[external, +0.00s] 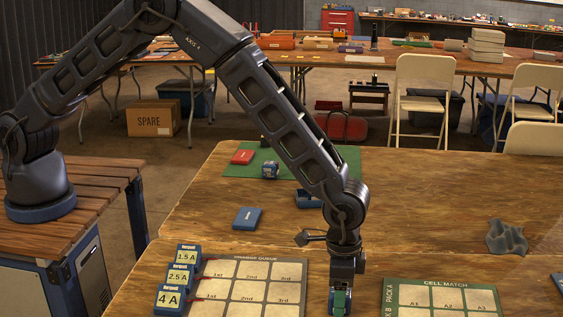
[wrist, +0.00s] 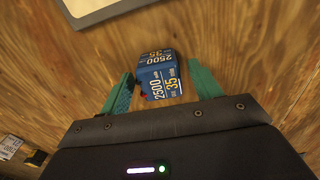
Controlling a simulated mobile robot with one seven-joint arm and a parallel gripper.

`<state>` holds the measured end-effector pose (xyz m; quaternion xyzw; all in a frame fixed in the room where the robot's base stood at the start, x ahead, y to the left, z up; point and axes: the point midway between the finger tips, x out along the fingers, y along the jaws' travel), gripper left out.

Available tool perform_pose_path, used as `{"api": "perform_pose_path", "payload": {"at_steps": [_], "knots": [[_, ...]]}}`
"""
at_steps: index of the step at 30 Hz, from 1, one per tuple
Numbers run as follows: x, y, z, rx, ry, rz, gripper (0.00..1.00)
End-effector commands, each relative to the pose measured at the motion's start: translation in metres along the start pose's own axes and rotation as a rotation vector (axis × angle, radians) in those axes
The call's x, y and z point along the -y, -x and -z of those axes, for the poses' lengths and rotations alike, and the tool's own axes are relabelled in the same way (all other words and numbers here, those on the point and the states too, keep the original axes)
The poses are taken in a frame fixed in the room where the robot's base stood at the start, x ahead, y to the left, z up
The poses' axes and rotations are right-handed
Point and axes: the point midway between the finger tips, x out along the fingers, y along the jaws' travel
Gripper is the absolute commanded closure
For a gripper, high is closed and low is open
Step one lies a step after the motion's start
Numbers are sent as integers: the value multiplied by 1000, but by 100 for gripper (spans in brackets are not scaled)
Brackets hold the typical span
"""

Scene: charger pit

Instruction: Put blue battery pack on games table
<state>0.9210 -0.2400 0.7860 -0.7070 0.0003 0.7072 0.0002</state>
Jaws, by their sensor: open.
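A blue battery pack (wrist: 160,77) with white and yellow "2500" and "35" print lies on wood in the wrist view. My gripper (wrist: 161,71) is open, its green fingers on either side of the pack, with a visible gap at the right finger. In the external view my gripper (external: 340,302) points down at the front table, between two boards; the pack there is mostly hidden by the fingers. Another blue pack (external: 247,218) lies farther back on the wood. I cannot tell which table is the games table.
The charge queue board (external: 250,265) and blue chargers (external: 177,276) are left of my gripper; the cell match board (external: 440,298) is right. Behind are a green mat (external: 330,160), a red pack (external: 243,157) and a crumpled grey object (external: 506,238). White chairs (external: 422,95) stand beyond.

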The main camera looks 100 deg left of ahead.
Motion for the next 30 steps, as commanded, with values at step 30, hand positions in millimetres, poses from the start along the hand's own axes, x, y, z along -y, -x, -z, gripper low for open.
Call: {"api": "perform_pose_path", "payload": {"at_steps": [30], "knots": [[10,154,-12,-19,2,-6,37]]}}
